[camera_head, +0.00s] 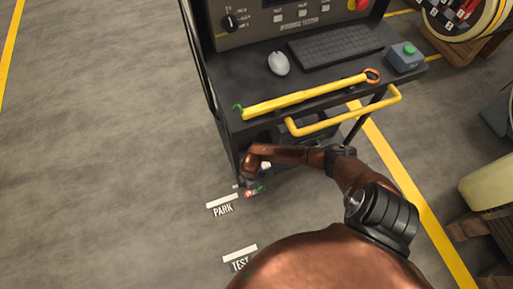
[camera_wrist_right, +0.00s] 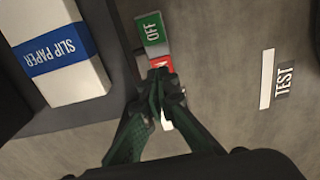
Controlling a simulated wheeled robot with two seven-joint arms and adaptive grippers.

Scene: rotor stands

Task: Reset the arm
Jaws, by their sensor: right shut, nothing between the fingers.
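My right arm (camera_head: 300,155) reaches left and down to the foot of a dark cart. Its gripper (camera_wrist_right: 163,82) is shut with nothing in it. In the wrist view the fingertips overlap the red end of a small pedal (camera_wrist_right: 151,35). The pedal's green part reads OFF; its red part is mostly hidden behind the fingers. I cannot tell whether the tips touch it. The pedal also shows in the head view (camera_head: 260,189), low at the cart's front corner. My left gripper is not in view.
The cart top (camera_head: 250,70) holds a keyboard (camera_head: 335,46), a mouse (camera_head: 278,63), a yellow bar tool (camera_head: 305,97) and a green-button box (camera_head: 405,57). A yellow handle (camera_head: 345,118) juts out above my arm. A slip paper box (camera_wrist_right: 60,55) sits near the pedal. Floor at left is clear.

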